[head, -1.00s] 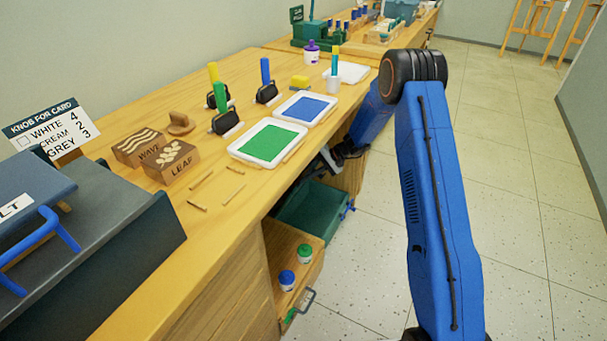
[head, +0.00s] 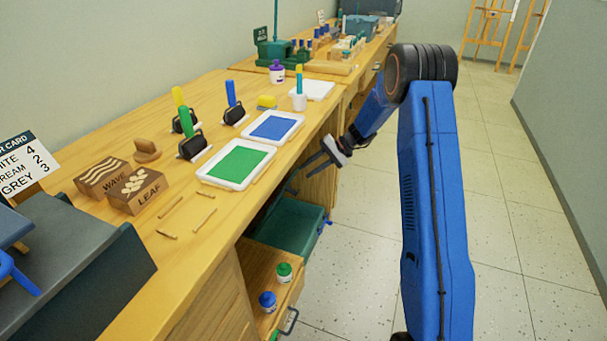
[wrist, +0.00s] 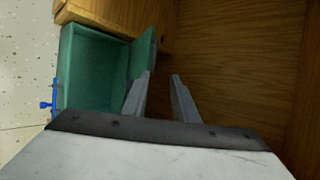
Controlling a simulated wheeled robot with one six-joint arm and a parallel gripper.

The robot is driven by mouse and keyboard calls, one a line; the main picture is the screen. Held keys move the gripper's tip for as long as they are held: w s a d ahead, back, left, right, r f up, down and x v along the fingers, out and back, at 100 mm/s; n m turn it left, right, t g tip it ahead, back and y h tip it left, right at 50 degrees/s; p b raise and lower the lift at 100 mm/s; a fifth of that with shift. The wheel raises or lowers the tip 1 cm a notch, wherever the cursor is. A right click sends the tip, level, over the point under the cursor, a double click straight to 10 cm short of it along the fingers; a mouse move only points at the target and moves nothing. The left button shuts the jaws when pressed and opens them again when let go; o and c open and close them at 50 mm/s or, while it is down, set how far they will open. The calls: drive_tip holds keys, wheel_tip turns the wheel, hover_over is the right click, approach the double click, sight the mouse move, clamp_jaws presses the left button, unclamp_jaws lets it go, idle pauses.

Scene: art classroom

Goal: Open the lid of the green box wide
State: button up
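The green box (head: 297,232) is beside the table's front, low down, behind the open drawer. Its interior shows from above in the wrist view (wrist: 92,72), so it stands open. Its lid (wrist: 143,52) is raised along the right side there, toward the wooden cabinet; its exact angle is unclear. A blue piece (wrist: 46,105) sits on the box's outer left side. My gripper (head: 314,166) is above the box, near the table edge. In the wrist view, its two fingers (wrist: 160,80) are apart with nothing between them, and the left fingertip overlaps the lid's lower end.
An open drawer (head: 264,262) with a blue-lidded jar (head: 267,302) and a green-lidded jar (head: 283,272) juts out in front of the box. The tabletop above holds a green tray (head: 206,177), a blue tray (head: 248,135) and stamps. The floor (head: 350,240) to the right is clear.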

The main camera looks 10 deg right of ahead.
drive_tip(key=shift+d, duration=0.1)
drive_tip(key=shift+s, duration=0.15)
clamp_jaws()
drive_tip(key=s+f+m+t, duration=0.55)
drive_tip(key=s+m, duration=0.45)
drive_tip(key=m, duration=1)
drive_tip(key=w+r+x, duration=0.1)
drive_tip(key=x, duration=1.2)
drive_tip(key=shift+a+h, duration=0.25)
drive_tip(key=shift+h, duration=0.15)
